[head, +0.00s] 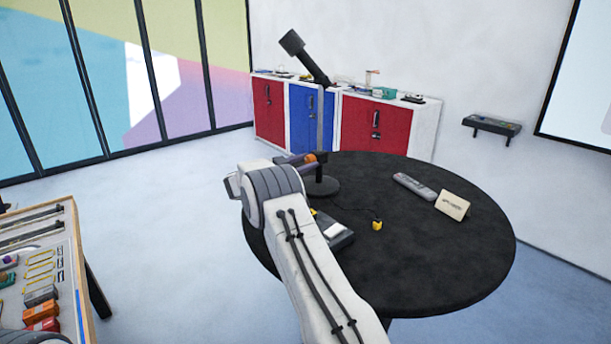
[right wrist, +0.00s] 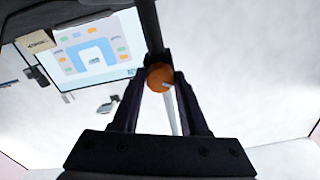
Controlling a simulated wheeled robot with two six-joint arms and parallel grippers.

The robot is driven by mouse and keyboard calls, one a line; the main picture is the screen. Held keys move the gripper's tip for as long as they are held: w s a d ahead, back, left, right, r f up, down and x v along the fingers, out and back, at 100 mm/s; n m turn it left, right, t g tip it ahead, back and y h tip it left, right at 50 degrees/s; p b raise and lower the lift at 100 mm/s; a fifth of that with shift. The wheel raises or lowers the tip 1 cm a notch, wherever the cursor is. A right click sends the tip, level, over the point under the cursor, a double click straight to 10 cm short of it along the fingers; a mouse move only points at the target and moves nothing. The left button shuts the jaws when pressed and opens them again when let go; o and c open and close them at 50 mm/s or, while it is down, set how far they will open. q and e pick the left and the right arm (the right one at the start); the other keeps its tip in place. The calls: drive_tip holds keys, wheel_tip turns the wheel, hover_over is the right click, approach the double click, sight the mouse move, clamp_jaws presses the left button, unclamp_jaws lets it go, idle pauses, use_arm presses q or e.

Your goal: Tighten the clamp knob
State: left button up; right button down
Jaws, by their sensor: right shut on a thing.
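The orange clamp knob (head: 310,157) sits on the upright grey pole (head: 320,130) of a stand with a round dark base (head: 322,187) on the black round table. My right gripper (head: 305,159) is at the knob, partly hidden behind my own wrist in the head view. In the right wrist view the knob (right wrist: 160,77) lies between the two dark fingers, which are shut on it. How far the knob is turned cannot be told. My left gripper is not in view.
The black table (head: 440,260) holds a grey remote (head: 414,187), a cream card (head: 453,205), a small yellow piece (head: 377,225) on a cable and a dark device (head: 335,232). A dark lamp-like head (head: 291,42) tops the stand. A workbench (head: 75,260) stands at left.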

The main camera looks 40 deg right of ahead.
drive_tip(key=m+b, duration=0.2)
drive_tip(key=b, duration=0.1)
drive_tip(key=m+b, duration=0.6)
drive_tip(key=shift+f+b, duration=0.25)
drive_tip(key=shift+b, duration=0.1)
drive_tip(key=shift+r+m+b, duration=0.15)
drive_tip(key=shift+m+b, duration=1)
drive_tip(key=shift+m, duration=0.25)
drive_tip(key=shift+c, duration=2.2)
unclamp_jaws()
drive_tip(key=shift+r, duration=0.1)
drive_tip(key=a+b, duration=0.2)
drive_tip(key=a, duration=0.8)
drive_tip(key=shift+s+a+b, duration=0.25)
drive_tip(key=shift+s+b, duration=0.1)
drive_tip(key=shift+s, duration=0.05)
drive_tip(key=shift+r, duration=0.1)
